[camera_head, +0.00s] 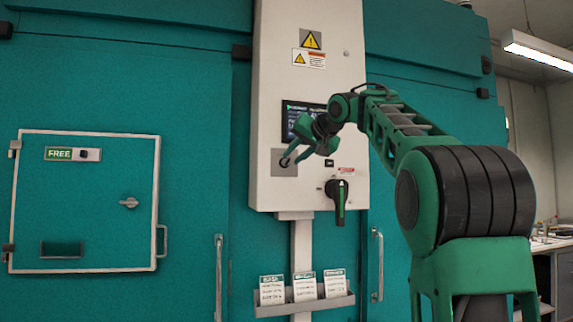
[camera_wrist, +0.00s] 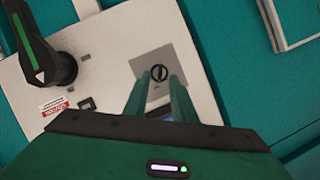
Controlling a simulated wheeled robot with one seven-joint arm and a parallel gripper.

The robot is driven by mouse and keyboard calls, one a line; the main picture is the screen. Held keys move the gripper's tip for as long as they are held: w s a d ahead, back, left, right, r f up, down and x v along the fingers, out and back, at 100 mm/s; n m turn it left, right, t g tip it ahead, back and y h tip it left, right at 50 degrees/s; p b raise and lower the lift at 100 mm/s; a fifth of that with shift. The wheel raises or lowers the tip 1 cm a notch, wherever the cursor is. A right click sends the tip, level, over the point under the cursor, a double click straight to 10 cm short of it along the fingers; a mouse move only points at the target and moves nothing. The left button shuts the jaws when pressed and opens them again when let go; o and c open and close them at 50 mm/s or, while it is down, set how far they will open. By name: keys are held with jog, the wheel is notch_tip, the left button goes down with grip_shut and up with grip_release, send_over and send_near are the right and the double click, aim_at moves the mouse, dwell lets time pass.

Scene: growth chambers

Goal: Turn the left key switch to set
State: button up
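The key switch (camera_wrist: 159,73) is a small round dark ring with a slim upright bar across it, on a square grey plate (camera_wrist: 152,62). In the head view the plate (camera_head: 284,170) sits low on the left of the light control panel (camera_head: 310,90), partly behind my gripper. My gripper (camera_head: 290,158) is in front of the plate. In the wrist view its two fingers (camera_wrist: 160,79) are apart, with the switch showing between their tips and nothing held. I cannot tell whether the tips touch the plate. The switch's set marking is too small to read.
A large black rotary handle with a green bar (camera_head: 340,195) stands out to the right of the plate. A small screen (camera_head: 300,120) is above. A rack of cards (camera_head: 305,302) hangs below. A FREE-labelled hatch (camera_head: 85,200) is at left.

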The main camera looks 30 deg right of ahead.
jog(key=v, duration=0.7)
jog(key=shift+f, duration=0.1)
jog(key=s+f+g, duration=0.2)
jog(key=s+f, duration=0.1)
jog(key=f, duration=0.7)
jog(key=s+f+g, duration=0.3)
jog(key=s+f, duration=0.1)
jog(key=f, duration=0.7)
jog(key=s+f+g, duration=0.2)
jog(key=s+f, duration=0.1)
jog(key=f, duration=0.7)
jog(key=s+a+f+g, duration=0.3)
jog(key=s+a+f, duration=0.1)
jog(key=s+f, duration=0.9)
jog(key=s+a+f+n+g+y, duration=0.1)
jog(key=s+a+f+g, duration=0.3)
jog(key=s+f, duration=0.9)
jog(key=shift+s+f, duration=0.2)
jog(key=shift+f, duration=0.3)
